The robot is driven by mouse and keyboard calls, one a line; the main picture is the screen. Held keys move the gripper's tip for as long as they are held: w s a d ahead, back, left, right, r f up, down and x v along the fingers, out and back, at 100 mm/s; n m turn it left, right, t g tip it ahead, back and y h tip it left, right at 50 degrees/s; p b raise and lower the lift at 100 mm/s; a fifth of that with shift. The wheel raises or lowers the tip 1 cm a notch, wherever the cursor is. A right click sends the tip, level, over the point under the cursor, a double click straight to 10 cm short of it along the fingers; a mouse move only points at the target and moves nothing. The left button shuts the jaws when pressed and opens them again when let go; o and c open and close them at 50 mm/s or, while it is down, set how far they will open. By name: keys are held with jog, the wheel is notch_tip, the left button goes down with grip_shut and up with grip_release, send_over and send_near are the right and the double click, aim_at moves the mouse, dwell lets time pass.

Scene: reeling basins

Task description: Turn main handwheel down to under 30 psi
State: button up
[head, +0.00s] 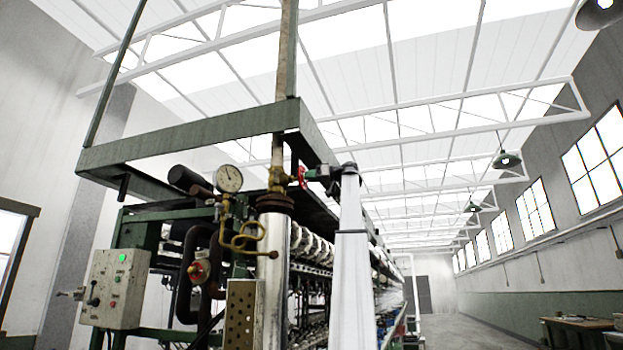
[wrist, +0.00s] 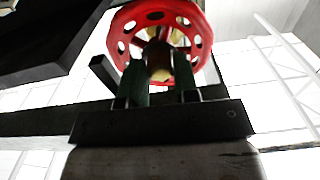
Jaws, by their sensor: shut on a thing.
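The main handwheel (wrist: 197,40) is a red wheel with round holes in its rim, at the top middle of the wrist view. In the head view the handwheel (head: 302,177) shows small, edge-on, beside the brass valve on the upright pipe. My gripper (wrist: 160,78) has its two dark fingers on either side of the wheel's hub and is shut on it. In the head view my gripper (head: 312,174) reaches the wheel from the right. The round white pressure gauge (head: 229,179) stands left of the valve; its reading is too small to tell.
A second red handle (head: 198,272) sits lower left on dark pipework. A grey control box (head: 115,288) with a green light is at the far left. The aisle (head: 455,315) at right is open.

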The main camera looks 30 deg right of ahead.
jog(key=m, duration=2.8)
jog(key=o, duration=0.8)
jog(key=c, duration=0.8)
jog(key=m, duration=0.7)
jog(key=shift+m, duration=0.3)
jog(key=o, duration=0.8)
